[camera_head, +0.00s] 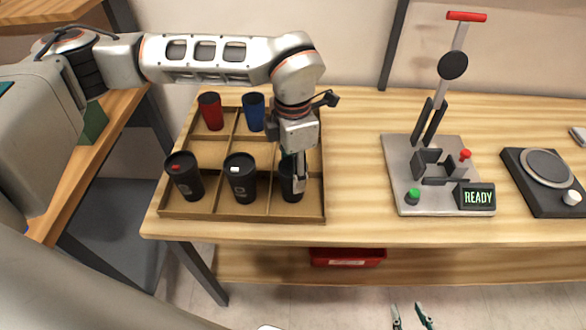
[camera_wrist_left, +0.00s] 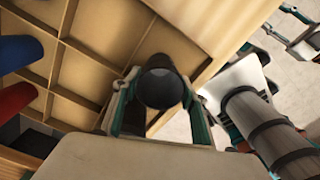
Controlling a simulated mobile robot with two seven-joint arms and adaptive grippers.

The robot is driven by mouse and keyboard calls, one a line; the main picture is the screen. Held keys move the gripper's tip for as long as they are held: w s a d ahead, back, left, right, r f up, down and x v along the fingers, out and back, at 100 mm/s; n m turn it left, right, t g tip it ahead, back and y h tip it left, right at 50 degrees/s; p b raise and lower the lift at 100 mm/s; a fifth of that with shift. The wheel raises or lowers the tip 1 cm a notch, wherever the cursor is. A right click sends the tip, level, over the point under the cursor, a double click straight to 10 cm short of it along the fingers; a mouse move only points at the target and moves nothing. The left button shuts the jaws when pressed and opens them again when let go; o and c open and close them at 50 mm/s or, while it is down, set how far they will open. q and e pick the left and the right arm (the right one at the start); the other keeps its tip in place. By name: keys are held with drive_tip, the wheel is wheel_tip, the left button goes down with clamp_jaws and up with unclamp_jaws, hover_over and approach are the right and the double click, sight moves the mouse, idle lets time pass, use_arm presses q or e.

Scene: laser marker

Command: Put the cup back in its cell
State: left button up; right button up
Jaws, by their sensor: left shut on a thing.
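In the head view a wooden tray with cells (camera_head: 190,208) stands at the left of the table. My left gripper (camera_head: 299,180) reaches down at its front right cell and is shut on a black cup (camera_head: 287,187). This cup is upright, at or inside that cell; whether its base touches the tray floor is hidden. In the left wrist view the cup's dark round top (camera_wrist_left: 160,88) lies between the two fingers (camera_wrist_left: 157,120). My right gripper (camera_head: 408,314) is at the bottom edge of the head view, its two fingers apart, with nothing between them.
Other cups in the tray are red (camera_head: 211,112), blue (camera_head: 253,112), black with a red mark (camera_head: 184,177) and black with a white mark (camera_head: 241,179). Right of the tray, the table is clear up to the marker press (camera_head: 400,165). A black device (camera_head: 540,190) stands far right.

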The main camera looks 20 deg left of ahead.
use_arm(q)
drive_tip(key=shift+f, duration=0.15)
drive_tip(key=o, duration=0.7)
drive_tip(key=shift+r, duration=0.25)
wheel_tip(320, 180, up, 12)
drive_tip(key=shift+f, duration=0.1)
drive_tip(key=shift+s, duration=0.1)
idle(0.4)
